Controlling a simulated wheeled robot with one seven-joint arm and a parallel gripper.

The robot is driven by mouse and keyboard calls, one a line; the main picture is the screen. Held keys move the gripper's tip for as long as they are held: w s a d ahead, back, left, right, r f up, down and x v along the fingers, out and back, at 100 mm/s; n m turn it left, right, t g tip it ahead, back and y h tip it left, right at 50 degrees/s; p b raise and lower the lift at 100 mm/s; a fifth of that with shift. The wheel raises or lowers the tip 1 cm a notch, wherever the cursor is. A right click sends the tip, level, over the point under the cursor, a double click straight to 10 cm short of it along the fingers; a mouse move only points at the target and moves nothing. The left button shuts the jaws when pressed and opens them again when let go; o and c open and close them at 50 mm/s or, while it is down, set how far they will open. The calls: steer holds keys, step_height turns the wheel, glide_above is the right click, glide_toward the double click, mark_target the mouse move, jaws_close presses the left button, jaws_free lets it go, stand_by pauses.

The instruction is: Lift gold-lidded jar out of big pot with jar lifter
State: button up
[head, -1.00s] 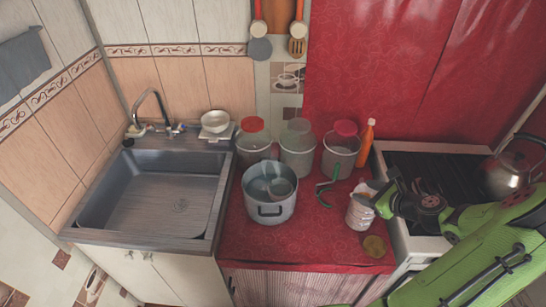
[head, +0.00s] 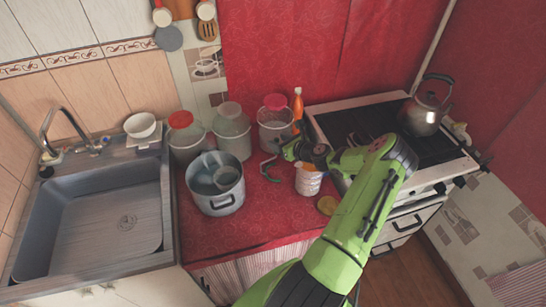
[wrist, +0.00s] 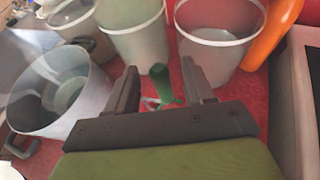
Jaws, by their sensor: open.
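The big grey pot (head: 216,203) stands on the red counter, right of the sink. A pale, glassy shape (head: 226,176) shows inside it; I cannot make out a gold lid. The pot (wrist: 45,125) is at the left of the wrist view. The jar lifter (head: 268,172), with a green handle, lies on the counter right of the pot. My gripper (head: 284,152) is open above it. In the wrist view the green handle of the lifter (wrist: 163,84) shows between the open fingers of my gripper (wrist: 159,70), with no visible grip on it.
Several lidded buckets, such as the middle one (head: 232,138), stand behind the pot. An orange bottle (head: 298,104) is behind my gripper. A white can (head: 308,183) and a yellow item (head: 327,205) are at right. The stove (head: 335,116) holds a kettle (head: 424,115).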

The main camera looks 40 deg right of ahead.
steer(key=shift+x, duration=1)
steer(key=shift+s, duration=0.15)
steer(key=shift+c, duration=0.3)
steer(key=shift+r, duration=0.1)
steer(key=shift+c, duration=1.2)
jaws_close()
